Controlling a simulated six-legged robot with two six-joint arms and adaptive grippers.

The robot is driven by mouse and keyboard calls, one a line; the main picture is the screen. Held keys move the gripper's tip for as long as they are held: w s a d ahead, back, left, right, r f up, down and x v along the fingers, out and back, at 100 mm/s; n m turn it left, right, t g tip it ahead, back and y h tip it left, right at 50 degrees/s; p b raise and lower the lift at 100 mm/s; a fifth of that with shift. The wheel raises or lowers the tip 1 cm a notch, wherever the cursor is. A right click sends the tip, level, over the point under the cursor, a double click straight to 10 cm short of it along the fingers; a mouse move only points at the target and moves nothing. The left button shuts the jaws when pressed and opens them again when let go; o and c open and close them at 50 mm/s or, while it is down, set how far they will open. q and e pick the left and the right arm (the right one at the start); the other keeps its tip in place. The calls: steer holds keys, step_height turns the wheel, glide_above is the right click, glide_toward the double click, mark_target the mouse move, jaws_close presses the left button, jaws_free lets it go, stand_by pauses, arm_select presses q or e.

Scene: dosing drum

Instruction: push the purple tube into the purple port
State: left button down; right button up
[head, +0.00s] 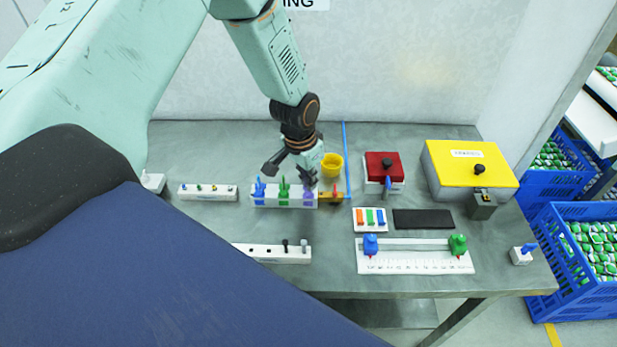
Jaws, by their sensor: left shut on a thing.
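The purple tube (308,191) is at the right end of a white block (270,203), beside a green piece (283,189) and a blue piece (259,188). My left gripper (307,178) comes down from above and is shut on the purple tube. The tube looks roughly upright. Its lower end is at the block, but I cannot tell how deep it sits. The purple port cannot be made out apart from the tube and block. My right gripper is not in view.
A yellow cup (332,165) stands close right of the gripper, with an orange-brown block (331,198) below it. Other items include a red box (384,167), a yellow-topped box (470,171) and a white ruled plate (415,263). Bare grey table (215,222) lies in front of the block.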

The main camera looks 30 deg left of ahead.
arm_select(q)
steer(key=shift+s+f, duration=0.15)
steer(key=c, duration=1.4)
jaws_free()
steer(key=shift+c, duration=0.2)
step_height(320, 180, up, 12)
steer(key=s, duration=0.1)
steer(key=shift+s+a, duration=0.2)
steer(key=shift+s, duration=0.1)
